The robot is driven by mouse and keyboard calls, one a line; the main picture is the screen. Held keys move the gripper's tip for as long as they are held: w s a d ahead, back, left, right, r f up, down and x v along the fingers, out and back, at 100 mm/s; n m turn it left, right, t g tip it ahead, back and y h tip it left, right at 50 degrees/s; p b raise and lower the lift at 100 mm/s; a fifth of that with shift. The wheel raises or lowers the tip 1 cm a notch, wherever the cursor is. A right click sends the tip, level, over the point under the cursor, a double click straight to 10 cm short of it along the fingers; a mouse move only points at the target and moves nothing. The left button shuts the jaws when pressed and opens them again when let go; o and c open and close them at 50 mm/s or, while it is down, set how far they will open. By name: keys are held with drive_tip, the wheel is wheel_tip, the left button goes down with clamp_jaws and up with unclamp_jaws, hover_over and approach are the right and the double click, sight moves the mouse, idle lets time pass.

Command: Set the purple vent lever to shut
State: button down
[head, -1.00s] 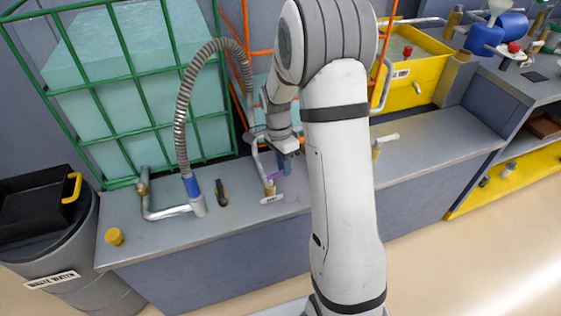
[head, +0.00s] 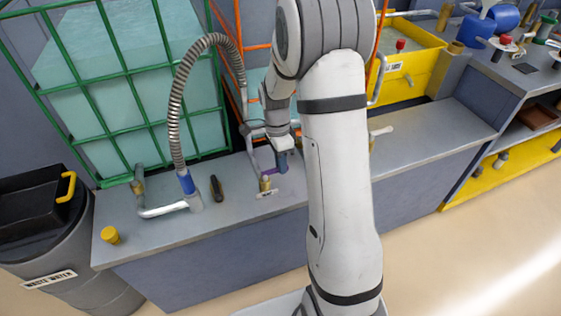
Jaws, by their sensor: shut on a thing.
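The purple vent lever (head: 268,173) is on a small brass valve (head: 265,184) on the grey bench, with a white label (head: 267,193) in front of it. The lever is seen small and partly covered by my gripper. My gripper (head: 282,163), with blue fingers, points down at the lever's right-hand end and is shut on it. The exact grip and the lettering on the label are too small to make out.
A ribbed hose with a blue collar (head: 187,184), a black-handled object (head: 216,188) and a yellow cap (head: 110,235) are on the bench to the left. A green-caged tank (head: 120,90) stands behind. A white-handled valve (head: 380,131) is right of my arm.

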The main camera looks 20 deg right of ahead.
drive_tip(key=c, duration=1.3)
unclamp_jaws()
drive_tip(key=shift+c, duration=0.2)
wheel_tip(320, 180, up, 8)
drive_tip(key=w+p, duration=0.1)
drive_tip(key=shift+w+f, duration=0.15)
drive_tip(key=shift+w, duration=0.1)
drive_tip(key=s+a+r+n+t+p, duration=0.2)
drive_tip(key=s+r+n+p, duration=0.4)
drive_tip(key=s+r+n, duration=0.3)
drive_tip(key=s+a+r+n+t+p, duration=0.2)
drive_tip(key=s+r+n+p, duration=0.3)
drive_tip(key=s+r+n, duration=0.3)
drive_tip(key=s+a+r, duration=0.1)
drive_tip(key=s+r, duration=0.3)
drive_tip(key=shift+r+n+t+p, duration=0.35)
drive_tip(key=shift+r+n+t, duration=0.05)
